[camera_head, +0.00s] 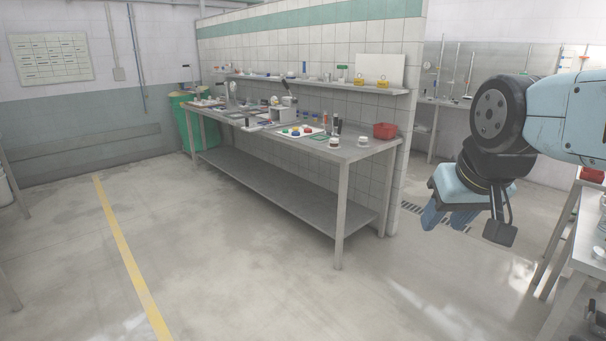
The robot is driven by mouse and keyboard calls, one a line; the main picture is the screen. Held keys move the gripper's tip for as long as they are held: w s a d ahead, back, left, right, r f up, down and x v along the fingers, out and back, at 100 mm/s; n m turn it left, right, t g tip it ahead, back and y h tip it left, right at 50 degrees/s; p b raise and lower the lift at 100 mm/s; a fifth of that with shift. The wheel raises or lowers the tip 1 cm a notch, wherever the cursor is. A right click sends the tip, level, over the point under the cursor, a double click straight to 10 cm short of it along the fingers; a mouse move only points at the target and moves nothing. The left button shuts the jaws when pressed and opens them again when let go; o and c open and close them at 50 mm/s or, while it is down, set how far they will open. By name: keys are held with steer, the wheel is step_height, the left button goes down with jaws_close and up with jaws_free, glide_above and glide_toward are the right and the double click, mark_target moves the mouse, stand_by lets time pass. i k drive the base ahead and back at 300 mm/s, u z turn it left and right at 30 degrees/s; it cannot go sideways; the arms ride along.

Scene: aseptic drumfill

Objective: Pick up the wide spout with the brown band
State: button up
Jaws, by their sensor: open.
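Two small white, round pieces stand near the front end of the long steel bench (352,154). One piece (334,143) shows a dark reddish band, and the other piece (363,142) stands to its right. They are too small to tell whether either is the wide spout with the brown band. My gripper (448,218) hangs in the air at the right, over the floor in this view. Its blue fingers point down, apart and empty. It is well to the right of the bench and touches nothing.
A red bowl (385,131) sits at the bench's right end, near a tray (287,131) of coloured caps. A wall shelf (320,84) runs above. A green bin (187,125) stands at the far end. Another table (590,240) is at right. The floor before the bench is clear.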

mark_target(335, 141)
steer(key=i, duration=1.5)
steer(key=z, duration=0.25)
steer(key=i, duration=1.65)
steer(key=z, duration=0.1)
